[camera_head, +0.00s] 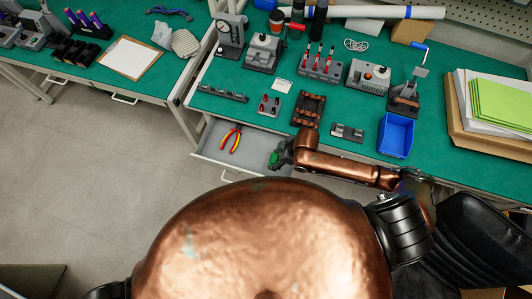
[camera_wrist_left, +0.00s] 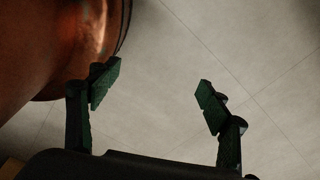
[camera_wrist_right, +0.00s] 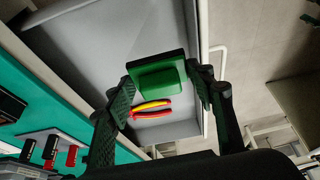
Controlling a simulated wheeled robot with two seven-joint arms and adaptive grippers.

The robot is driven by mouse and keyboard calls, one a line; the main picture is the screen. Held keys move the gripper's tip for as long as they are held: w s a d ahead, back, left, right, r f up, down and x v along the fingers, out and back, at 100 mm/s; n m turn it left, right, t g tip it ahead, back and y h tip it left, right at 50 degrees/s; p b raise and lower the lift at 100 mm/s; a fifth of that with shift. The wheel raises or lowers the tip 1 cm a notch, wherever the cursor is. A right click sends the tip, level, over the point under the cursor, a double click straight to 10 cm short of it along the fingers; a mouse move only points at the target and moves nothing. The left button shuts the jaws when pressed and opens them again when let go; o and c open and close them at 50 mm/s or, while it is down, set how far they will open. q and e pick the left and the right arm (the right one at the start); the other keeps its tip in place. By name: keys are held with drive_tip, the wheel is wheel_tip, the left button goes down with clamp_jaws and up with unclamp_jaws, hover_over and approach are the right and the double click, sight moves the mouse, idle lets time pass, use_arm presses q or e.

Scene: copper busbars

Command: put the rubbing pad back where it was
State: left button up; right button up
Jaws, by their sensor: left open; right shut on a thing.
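The rubbing pad (camera_wrist_right: 158,68) is a green block with a darker, wider plate. My right gripper (camera_head: 280,154) is shut on it; in the right wrist view the pad sits between the two black fingers (camera_wrist_right: 160,84). The pad is above the right part of an open grey drawer (camera_head: 207,140), apart from the drawer floor as far as I can tell. My left gripper (camera_wrist_left: 157,93) is open and empty over the bare floor, beside my copper body; the head view does not show it.
Red and yellow pliers (camera_head: 231,139) lie in the drawer; the drawer floor around them is free. On the green bench (camera_head: 225,75) above stand a copper-brown fixture (camera_head: 308,109), a small grey block (camera_head: 347,132), a blue bin (camera_head: 396,136) and several tools.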

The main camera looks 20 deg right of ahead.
drive_tip(key=b, duration=0.2)
approach(263, 155)
drive_tip(key=shift+w+a+f, duration=0.2)
drive_tip(key=shift+a+f, duration=0.4)
drive_tip(key=shift+a, duration=0.2)
drive_tip(key=shift+w+a+f, duration=0.1)
drive_tip(key=shift+w+f, duration=0.4)
drive_tip(key=shift+f, duration=0.1)
use_arm(q)
drive_tip(key=shift+s+d+f, duration=0.1)
drive_tip(key=shift+s+f, duration=0.4)
drive_tip(key=shift+f, duration=0.15)
drive_tip(key=shift+s+f, duration=0.45)
drive_tip(key=shift+f, duration=0.2)
use_arm(e)
drive_tip(key=shift+f, duration=1.55)
drive_tip(key=shift+f, duration=0.15)
use_arm(q)
drive_tip(key=shift+s, duration=0.25)
use_arm(e)
drive_tip(key=o, duration=1.1)
use_arm(q)
drive_tip(key=shift+w+r+p, duration=0.25)
drive_tip(key=shift+r+p, duration=0.7)
drive_tip(key=shift+r, duration=0.15)
use_arm(e)
drive_tip(key=v, duration=1.2)
